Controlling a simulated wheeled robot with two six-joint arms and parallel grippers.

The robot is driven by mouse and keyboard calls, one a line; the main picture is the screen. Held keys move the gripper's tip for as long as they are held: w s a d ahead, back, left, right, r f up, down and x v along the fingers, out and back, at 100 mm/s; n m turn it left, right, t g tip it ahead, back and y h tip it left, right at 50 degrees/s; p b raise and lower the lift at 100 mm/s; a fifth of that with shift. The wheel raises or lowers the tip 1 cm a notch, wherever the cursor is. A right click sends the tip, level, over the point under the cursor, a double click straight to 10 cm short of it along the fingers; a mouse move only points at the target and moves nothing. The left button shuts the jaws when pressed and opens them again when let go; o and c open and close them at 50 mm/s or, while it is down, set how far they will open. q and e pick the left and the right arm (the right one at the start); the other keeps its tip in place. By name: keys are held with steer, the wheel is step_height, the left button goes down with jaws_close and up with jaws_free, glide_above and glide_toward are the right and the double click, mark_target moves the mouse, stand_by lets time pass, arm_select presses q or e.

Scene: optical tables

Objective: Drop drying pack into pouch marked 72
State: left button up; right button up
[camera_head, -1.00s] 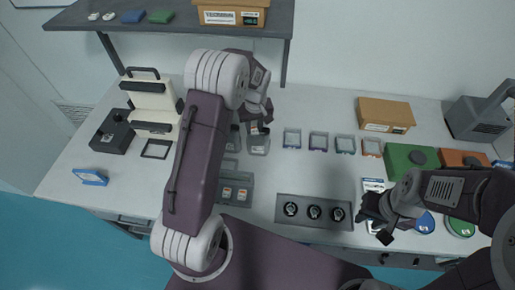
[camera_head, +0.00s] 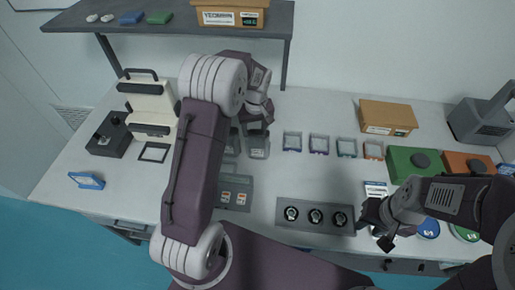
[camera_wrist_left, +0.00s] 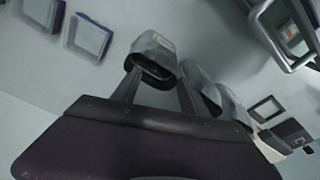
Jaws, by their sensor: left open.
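Two grey pouches, a left one (camera_head: 231,146) and a right one (camera_head: 258,147), lie on the table beside my left forearm; I cannot read a number on either. Small packs with orange and white labels (camera_head: 235,197) sit in a grey tray (camera_head: 234,207) nearer the front; they may be the drying packs. My left gripper (camera_head: 264,113) is above the table behind the pouches, partly hidden by its own wrist.
Several small coloured frames (camera_head: 319,145) stand in a row right of the pouches. A grey holder (camera_head: 315,230) with dark round pieces lies in front. A cardboard box (camera_head: 387,116) and a green box (camera_head: 412,165) are at the right. A shelf (camera_head: 180,20) overhangs the back left.

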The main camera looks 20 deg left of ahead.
arm_select(q)
step_height(320, 180, up, 6)
steer(key=shift+s+d, duration=0.3)
steer(key=shift+s, duration=0.1)
arm_select(e)
steer(key=shift+f, duration=0.3)
steer(key=shift+s, duration=0.1)
